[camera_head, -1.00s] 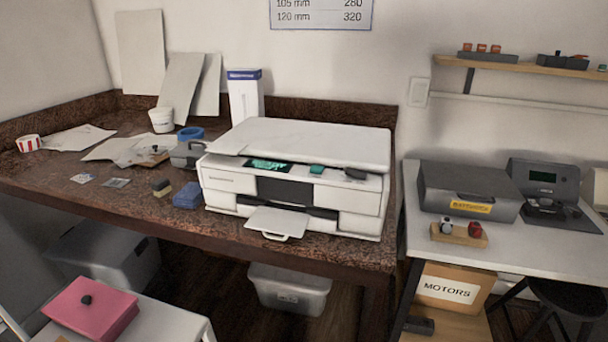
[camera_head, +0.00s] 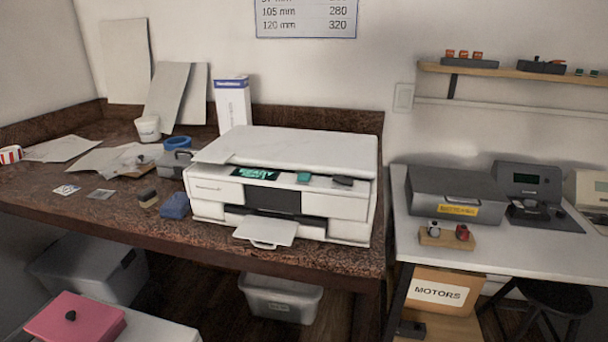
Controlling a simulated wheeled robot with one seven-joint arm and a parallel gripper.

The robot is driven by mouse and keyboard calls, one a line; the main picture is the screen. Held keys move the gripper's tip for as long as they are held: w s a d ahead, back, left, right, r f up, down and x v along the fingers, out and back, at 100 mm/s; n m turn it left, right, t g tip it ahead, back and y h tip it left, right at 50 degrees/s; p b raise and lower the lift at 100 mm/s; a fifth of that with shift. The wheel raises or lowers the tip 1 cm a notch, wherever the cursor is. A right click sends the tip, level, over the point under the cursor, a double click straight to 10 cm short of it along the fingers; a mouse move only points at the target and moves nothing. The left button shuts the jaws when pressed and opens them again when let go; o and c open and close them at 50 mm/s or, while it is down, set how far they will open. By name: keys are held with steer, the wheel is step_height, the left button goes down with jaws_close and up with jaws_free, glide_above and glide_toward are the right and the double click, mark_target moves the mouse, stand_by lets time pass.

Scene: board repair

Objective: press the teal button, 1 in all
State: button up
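The teal button (camera_head: 304,178) is a small raised block on the front control strip of a white printer (camera_head: 300,146). It sits between a dark screen with teal marks (camera_head: 256,173) on its left and a dark oval part (camera_head: 343,181) on its right. The printer stands on a brown speckled desk (camera_head: 120,220), with its paper tray (camera_head: 265,232) sticking out in front. Nothing covers the button. My gripper is not in this view.
Blue and dark blocks (camera_head: 176,205) lie left of the printer, with a grey case (camera_head: 173,163) behind. A pink box (camera_head: 75,318) on a white surface is at lower left. A white table (camera_head: 500,240) with grey devices stands at right.

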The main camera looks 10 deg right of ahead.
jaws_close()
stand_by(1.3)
